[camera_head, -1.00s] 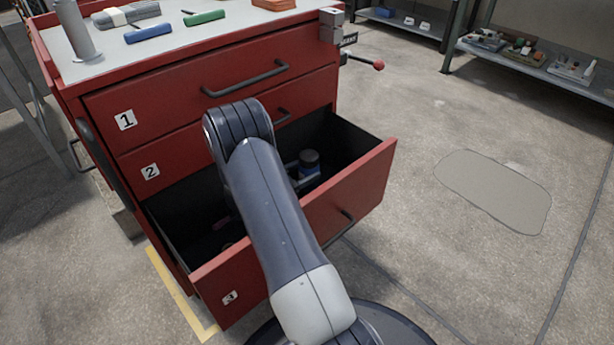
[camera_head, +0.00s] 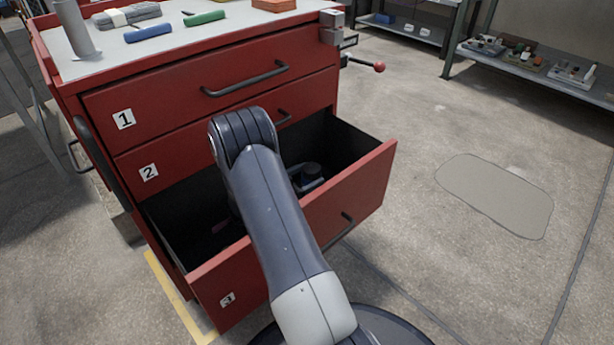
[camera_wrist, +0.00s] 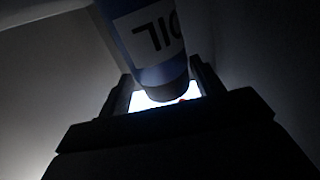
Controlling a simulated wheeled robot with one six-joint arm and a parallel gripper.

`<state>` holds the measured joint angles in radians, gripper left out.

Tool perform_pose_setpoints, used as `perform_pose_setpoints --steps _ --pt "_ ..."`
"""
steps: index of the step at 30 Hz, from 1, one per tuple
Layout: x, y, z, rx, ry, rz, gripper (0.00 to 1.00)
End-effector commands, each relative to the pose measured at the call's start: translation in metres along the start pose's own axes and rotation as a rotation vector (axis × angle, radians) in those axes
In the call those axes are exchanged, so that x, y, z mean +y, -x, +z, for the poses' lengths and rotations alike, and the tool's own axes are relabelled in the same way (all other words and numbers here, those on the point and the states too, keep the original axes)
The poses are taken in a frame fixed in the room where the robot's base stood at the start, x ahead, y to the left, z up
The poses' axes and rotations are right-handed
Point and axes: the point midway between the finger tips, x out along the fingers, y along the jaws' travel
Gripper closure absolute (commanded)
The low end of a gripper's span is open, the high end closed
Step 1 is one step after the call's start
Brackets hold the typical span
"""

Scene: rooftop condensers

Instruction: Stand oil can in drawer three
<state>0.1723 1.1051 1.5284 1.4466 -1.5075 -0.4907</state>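The oil can (camera_wrist: 150,30), blue with a white label with black letters, fills the upper middle of the wrist view. Drawer three (camera_head: 352,196), the red bottom drawer marked 3, is pulled open. The can looks roughly upright in its right part. Whether its base touches the drawer floor is hidden.
Drawers one (camera_head: 185,98) and two (camera_head: 185,152) are closed above. The cabinet top (camera_head: 175,48) holds tools, a grey cylinder and an orange block. Open floor lies to the right, before low shelves (camera_head: 540,70).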

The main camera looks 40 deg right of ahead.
Motion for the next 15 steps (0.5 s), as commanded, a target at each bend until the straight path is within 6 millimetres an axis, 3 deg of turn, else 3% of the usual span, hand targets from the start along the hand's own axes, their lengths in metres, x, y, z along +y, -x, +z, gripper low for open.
perform_pose_setpoints --steps 1,4,15 --pt "0.0049 -0.0002 0.0116 -0.012 0.025 0.003 0.33" --pt "0.0053 -0.0002 0.0123 -0.013 0.027 0.003 0.25" --pt "0.0054 -0.0003 0.0032 -0.014 0.027 0.003 0.25"
